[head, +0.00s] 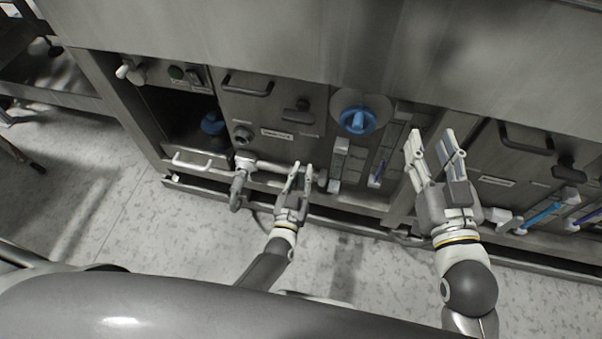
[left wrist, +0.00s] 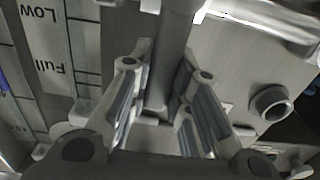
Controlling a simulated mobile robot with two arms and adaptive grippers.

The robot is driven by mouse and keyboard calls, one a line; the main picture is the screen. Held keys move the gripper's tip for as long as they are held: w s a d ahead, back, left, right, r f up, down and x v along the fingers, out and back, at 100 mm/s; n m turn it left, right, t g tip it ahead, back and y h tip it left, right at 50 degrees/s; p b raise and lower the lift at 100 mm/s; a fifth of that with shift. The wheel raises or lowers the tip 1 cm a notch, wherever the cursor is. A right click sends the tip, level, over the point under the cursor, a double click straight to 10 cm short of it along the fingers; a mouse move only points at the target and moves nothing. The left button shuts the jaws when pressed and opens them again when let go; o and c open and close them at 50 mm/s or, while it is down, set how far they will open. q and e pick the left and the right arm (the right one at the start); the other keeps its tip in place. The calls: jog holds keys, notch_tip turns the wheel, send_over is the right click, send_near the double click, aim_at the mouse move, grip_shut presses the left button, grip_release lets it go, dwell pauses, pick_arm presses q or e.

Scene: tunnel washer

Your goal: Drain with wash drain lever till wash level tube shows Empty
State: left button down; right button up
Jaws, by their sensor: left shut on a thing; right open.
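My left gripper (head: 296,180) is low at the front of the washer. In the left wrist view its fingers (left wrist: 165,105) are shut around a grey bar (left wrist: 176,40), which appears to be the wash drain lever. In the head view a pale horizontal pipe (head: 275,166) runs beside it. Right of it stands a level tube (head: 338,162) on the panel. In the left wrist view a label plate reads "Low" and "Full" (left wrist: 48,65); the level in the tube cannot be read. My right gripper (head: 437,150) is open and empty in front of the panel.
A blue knob (head: 357,121) sits above the tubes. Another tube with a blue column (head: 541,215) is at the right. Panel handles (head: 247,86) stick out. The floor (head: 100,200) at the left is clear.

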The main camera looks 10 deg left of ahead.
pick_arm(q)
jog(key=shift+f, duration=0.1)
jog(key=c, duration=1.3)
grip_release()
jog(key=shift+s, duration=0.1)
jog(key=s, duration=1.2)
jog(key=shift+a, duration=0.15)
jog(key=shift+w, duration=0.1)
